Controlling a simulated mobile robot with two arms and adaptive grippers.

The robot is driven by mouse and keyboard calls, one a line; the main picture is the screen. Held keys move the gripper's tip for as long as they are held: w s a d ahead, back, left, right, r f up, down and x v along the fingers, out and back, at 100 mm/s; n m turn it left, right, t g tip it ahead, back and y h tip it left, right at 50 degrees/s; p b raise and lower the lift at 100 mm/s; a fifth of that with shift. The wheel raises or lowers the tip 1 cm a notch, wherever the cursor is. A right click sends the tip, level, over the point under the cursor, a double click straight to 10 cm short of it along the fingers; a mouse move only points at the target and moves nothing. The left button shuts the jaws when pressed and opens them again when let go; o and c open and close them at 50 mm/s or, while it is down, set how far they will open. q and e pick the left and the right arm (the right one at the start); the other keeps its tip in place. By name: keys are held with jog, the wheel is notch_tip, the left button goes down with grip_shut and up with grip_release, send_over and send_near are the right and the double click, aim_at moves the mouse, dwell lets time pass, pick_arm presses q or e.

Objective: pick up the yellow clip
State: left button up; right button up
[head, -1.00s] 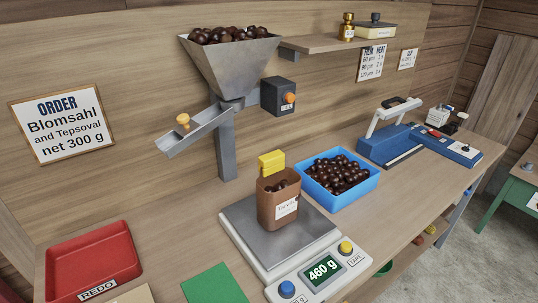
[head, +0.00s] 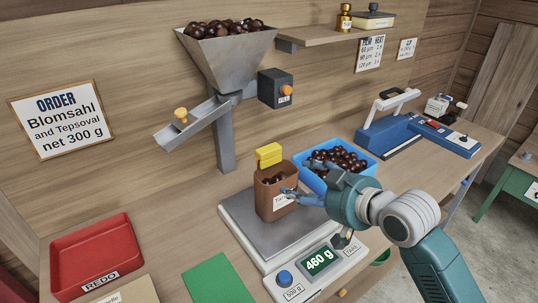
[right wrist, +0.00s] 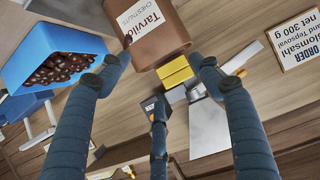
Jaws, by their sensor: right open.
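The yellow clip (head: 269,154) sits on the top edge of an open brown bag (head: 275,202) with chestnuts inside. The bag stands upright on the scale (head: 263,226). My right gripper (head: 298,178) is open and empty at the right side of the bag, its fingers pointing towards it. One finger overlaps the bag's label in the head view. In the right wrist view the clip (right wrist: 175,72) shows between the spread fingertips (right wrist: 162,68), and the bag (right wrist: 155,28) is just above it in the picture. Whether a finger touches the bag I cannot tell. My left gripper is out of view.
The scale display (head: 318,261) reads 460 g. A blue crate of chestnuts (head: 313,180) stands close behind my right gripper. A hopper (head: 228,62) with a chute (head: 193,124) rises behind the clip. A red tray (head: 92,250) is at the left. A blue sealer (head: 400,137) stands at the right.

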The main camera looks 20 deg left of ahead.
send_near(272, 156)
jog(key=w+a+f, duration=0.1)
jog(key=w+a+p, duration=0.1)
jog(key=shift+w+a+f+n+y, duration=0.2)
jog(key=shift+w+f+n+y, duration=0.15)
jog(key=shift+n+y, duration=0.05)
jog(key=shift+w+a+f+p, duration=0.15)
jog(key=shift+a+p, duration=0.15)
jog(key=shift+p, duration=0.2)
jog(key=p+x, duration=0.1)
jog(key=x, duration=0.2)
jog(key=shift+a+p, duration=0.1)
jog(key=shift+p, duration=0.2)
jog(key=shift+w+a+f, duration=0.35)
jog(key=shift+a+f, duration=0.05)
jog(key=shift+a, duration=0.05)
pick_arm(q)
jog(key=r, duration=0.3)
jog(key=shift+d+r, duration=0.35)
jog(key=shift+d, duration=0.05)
pick_arm(e)
jog(key=c, duration=0.8)
